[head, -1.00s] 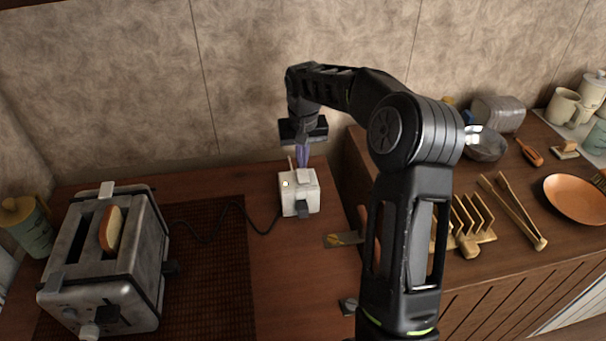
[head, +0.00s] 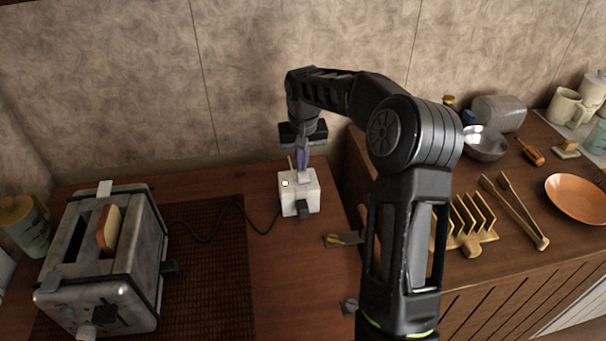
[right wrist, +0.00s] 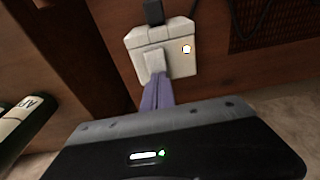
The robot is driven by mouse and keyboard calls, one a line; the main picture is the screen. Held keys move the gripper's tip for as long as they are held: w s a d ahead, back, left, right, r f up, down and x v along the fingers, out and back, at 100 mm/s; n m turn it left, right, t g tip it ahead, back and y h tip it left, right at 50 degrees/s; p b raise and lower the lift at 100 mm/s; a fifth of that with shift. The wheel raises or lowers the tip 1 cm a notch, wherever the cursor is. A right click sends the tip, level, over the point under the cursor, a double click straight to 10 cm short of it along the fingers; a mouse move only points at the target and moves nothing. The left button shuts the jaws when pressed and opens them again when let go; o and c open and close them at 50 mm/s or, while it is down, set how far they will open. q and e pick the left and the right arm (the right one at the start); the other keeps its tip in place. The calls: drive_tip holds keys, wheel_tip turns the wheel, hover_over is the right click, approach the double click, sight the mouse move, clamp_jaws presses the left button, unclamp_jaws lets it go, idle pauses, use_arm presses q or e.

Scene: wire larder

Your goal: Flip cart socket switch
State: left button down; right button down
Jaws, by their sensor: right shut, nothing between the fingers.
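The cart socket (head: 299,193) is a white box on the wooden top, with a black plug and cord at its front. A small light (head: 285,184) glows on its upper face; it also shows in the right wrist view (right wrist: 187,48). The switch (right wrist: 154,63) is a pale rocker on the socket. My right gripper (head: 303,170) points down over the socket, its purple fingers shut and empty. In the right wrist view the fingertips (right wrist: 157,80) are at the switch's near end and seem to touch it. My left gripper is not in view.
A metal toaster (head: 105,260) with a bread slice (head: 110,228) stands on a dark mat (head: 215,285) at left. At right, a counter holds a toast rack (head: 470,225), tongs (head: 515,210) and an orange plate (head: 578,197).

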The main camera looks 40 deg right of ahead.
drive_tip(key=shift+s+f, duration=0.1)
drive_tip(key=shift+f, duration=0.15)
drive_tip(key=shift+r, duration=0.1)
drive_tip(key=shift+r+p, duration=2.55)
drive_tip(key=shift+r, duration=0.95)
